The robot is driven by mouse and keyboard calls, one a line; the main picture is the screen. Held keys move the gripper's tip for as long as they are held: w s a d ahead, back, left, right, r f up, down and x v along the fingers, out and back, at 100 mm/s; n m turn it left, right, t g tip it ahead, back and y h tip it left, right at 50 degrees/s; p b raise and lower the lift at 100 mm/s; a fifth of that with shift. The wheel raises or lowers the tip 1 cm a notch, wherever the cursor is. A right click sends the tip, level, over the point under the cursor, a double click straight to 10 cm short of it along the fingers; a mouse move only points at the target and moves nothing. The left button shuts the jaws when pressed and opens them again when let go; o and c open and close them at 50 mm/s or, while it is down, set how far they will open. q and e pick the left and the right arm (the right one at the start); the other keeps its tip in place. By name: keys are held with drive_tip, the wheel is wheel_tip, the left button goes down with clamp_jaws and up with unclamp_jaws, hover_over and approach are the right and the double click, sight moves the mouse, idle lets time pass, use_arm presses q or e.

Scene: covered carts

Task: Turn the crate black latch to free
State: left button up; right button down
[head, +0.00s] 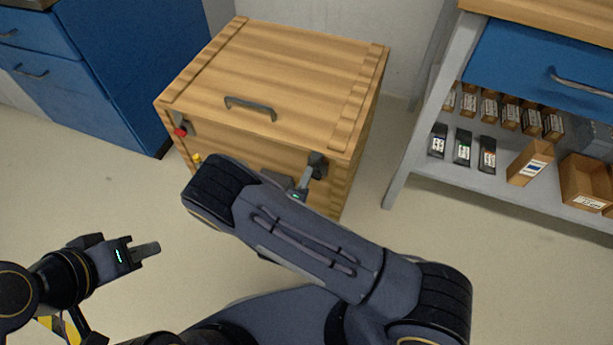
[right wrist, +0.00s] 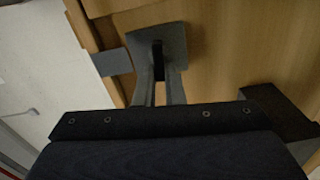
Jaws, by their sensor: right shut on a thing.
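The wooden crate (head: 280,60) stands on the floor with its lid down and a grey handle on top. The black latch (head: 318,160) is at the right end of its front, just below the lid edge. My right gripper (head: 305,182) is on this latch. In the right wrist view, its two fingers (right wrist: 160,92) are shut on the thin dark lever of the black latch (right wrist: 158,58), in front of a grey plate. My forearm hides much of the crate's front. My left gripper (head: 148,249) is low at the left, away from the crate; its finger gap cannot be made out.
A red-knobbed latch (head: 180,131) is at the crate's left front corner, with a yellow piece (head: 197,158) lower down. A blue cabinet (head: 110,70) stands at the left. A workbench (head: 398,165) with boxes on its shelf stands at the right. The floor at front left is clear.

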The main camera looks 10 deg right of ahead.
idle(0.3)
drive_tip(key=c, duration=1.5)
unclamp_jaws()
drive_tip(key=p+v, duration=0.1)
drive_tip(key=v, duration=0.6)
drive_tip(key=shift+s+a+p, duration=0.25)
drive_tip(key=shift+s+p, duration=0.05)
drive_tip(key=shift+s, duration=0.05)
